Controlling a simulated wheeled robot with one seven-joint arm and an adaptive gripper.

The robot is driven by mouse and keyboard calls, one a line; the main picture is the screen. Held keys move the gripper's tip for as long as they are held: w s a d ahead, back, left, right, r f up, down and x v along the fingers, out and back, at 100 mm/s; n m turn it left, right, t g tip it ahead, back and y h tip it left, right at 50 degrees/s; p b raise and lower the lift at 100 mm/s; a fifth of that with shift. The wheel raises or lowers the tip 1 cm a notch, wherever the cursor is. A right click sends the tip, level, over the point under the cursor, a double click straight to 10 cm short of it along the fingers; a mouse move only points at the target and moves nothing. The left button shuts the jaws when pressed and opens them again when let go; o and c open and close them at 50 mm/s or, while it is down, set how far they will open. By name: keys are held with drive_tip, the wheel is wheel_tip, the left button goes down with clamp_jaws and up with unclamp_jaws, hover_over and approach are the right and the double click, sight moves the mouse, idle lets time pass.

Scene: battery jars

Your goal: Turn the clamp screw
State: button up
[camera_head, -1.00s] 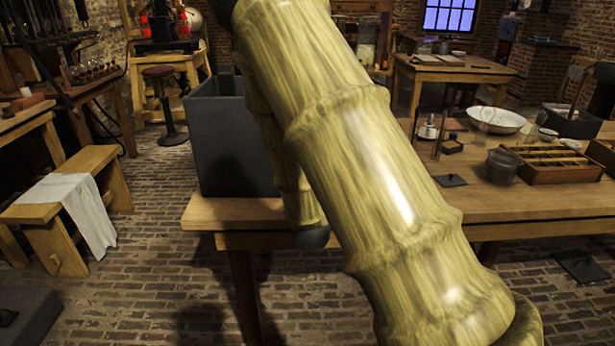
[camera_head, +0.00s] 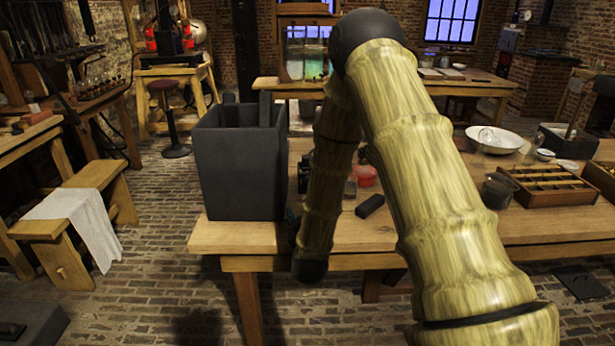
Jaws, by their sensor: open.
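I cannot make out the clamp screw in this view. A dark grey open-topped jar (camera_head: 238,170) stands upright at the left end of the wooden bench, with dark upright pieces showing above its rim. My pale, ringed arm crosses the middle of the view and bends at a black elbow near the top. Its forearm hangs down just right of the jar, ending in a black joint by the bench's front edge. My gripper cannot be made out; the arm hides part of the bench behind it.
The bench (camera_head: 225,237) holds a small black block (camera_head: 370,205), a red object (camera_head: 366,176) partly hidden by my arm, a dark round pot (camera_head: 497,190), a white bowl (camera_head: 495,140) and a divided wooden tray (camera_head: 548,185). A stool with a cloth (camera_head: 75,220) stands at left.

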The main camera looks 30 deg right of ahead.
drive_tip(key=shift+d+r+n+p, duration=0.2)
drive_tip(key=shift+r+p, duration=0.25)
drive_tip(key=shift+p, duration=0.3)
drive_tip(key=shift+d+r+n+p, duration=0.2)
drive_tip(key=shift+r+p, duration=0.2)
drive_tip(key=shift+p, duration=0.3)
drive_tip(key=shift+d+r+n+h+p, duration=0.3)
drive_tip(key=shift+d+r+h+p, duration=0.45)
drive_tip(key=shift+p, duration=0.25)
drive_tip(key=shift+y, duration=0.25)
drive_tip(key=p+x, duration=0.1)
drive_tip(key=x, duration=0.9)
drive_tip(key=shift+w+d, duration=0.15)
drive_tip(key=shift+w, duration=0.15)
drive_tip(key=c, duration=1)
